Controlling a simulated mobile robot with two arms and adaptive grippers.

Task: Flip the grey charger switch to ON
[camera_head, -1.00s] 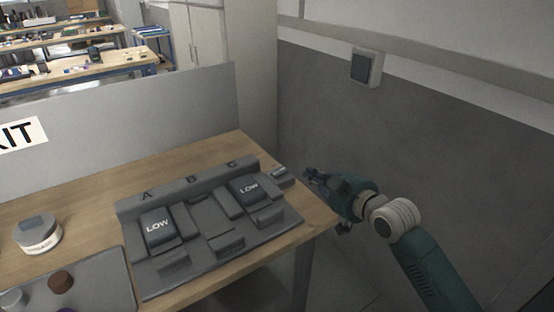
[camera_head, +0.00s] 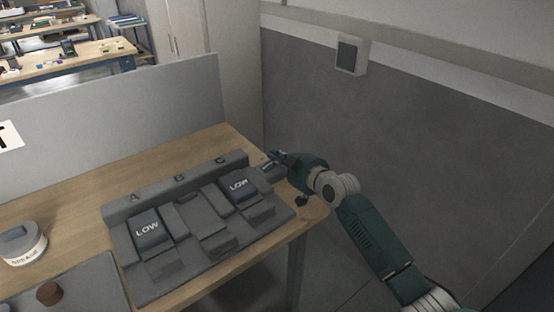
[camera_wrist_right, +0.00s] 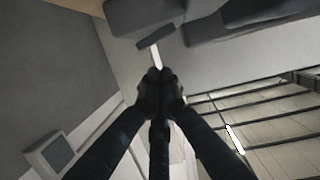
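The grey charger (camera_head: 200,262) lies on the wooden table, with bays marked A, B and C and two dark blocks labelled LOW. A small grey switch block (camera_head: 268,174) sits at its right end, beside bay C, partly covered by my right gripper. My right gripper (camera_head: 272,160) is just above and behind this block. In the right wrist view its fingertips (camera_wrist_right: 158,76) are together with nothing seen between them, just short of a dark bar (camera_wrist_right: 155,37). I cannot tell whether they touch it. The switch position is not readable. My left gripper is not in view.
A grey box with a dark face (camera_head: 350,55) is on the wall at right. A round labelled tin (camera_head: 22,246) and a grey tray (camera_head: 85,280) are on the table at left. A grey partition (camera_head: 120,112) stands behind the table. Floor is clear right of the table.

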